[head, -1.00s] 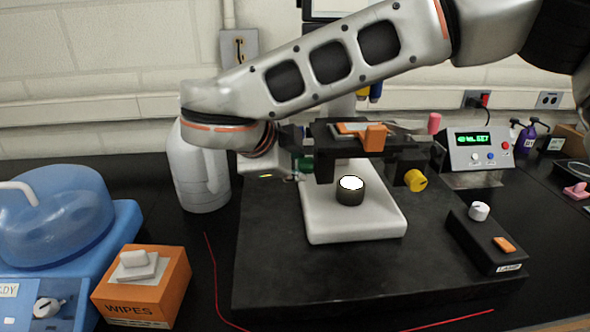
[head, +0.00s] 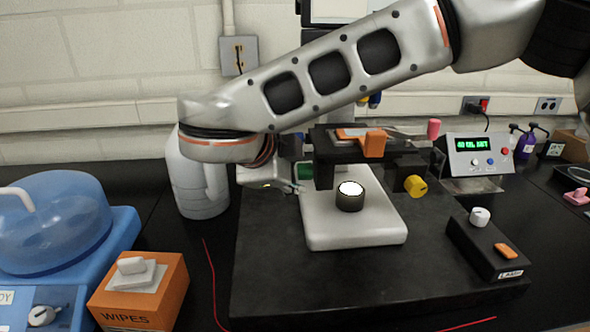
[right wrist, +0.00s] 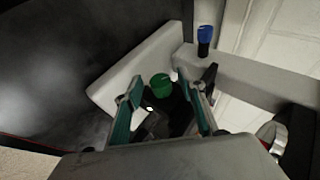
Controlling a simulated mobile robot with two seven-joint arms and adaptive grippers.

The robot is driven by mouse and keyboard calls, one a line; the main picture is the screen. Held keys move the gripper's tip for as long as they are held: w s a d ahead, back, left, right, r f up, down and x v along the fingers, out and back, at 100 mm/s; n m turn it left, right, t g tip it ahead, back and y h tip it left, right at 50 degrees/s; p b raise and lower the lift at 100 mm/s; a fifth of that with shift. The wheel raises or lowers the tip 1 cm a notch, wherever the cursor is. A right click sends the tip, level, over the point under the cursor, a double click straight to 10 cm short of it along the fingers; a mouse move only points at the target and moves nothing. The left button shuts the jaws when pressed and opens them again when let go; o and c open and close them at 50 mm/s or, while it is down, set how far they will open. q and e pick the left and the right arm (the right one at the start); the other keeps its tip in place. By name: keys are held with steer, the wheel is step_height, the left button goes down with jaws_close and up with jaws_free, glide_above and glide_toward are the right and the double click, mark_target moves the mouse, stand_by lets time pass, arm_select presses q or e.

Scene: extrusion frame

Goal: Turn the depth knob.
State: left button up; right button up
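The microscope-like stand has several coloured knobs, and no label shows which is the depth knob. A green knob (head: 305,170) is on the stand's left side, partly hidden in the head view. A yellow knob (head: 416,186) is on its right side. My right gripper (head: 291,187) is left of the stand, close to the green knob. In the right wrist view its two teal-padded fingers (right wrist: 163,108) are apart with nothing held between them. The green knob (right wrist: 160,86) shows ahead, between the fingers, apparently beyond the tips. My left gripper is not in view.
The stand's white base (head: 325,237) carries a lit dark cylinder (head: 350,200). A display box (head: 477,155) and a lamp switch box (head: 488,247) are to the right. A white jug (head: 197,185) is close behind my right wrist. An orange wipes box (head: 140,290) is front left.

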steer(key=v, duration=1.2)
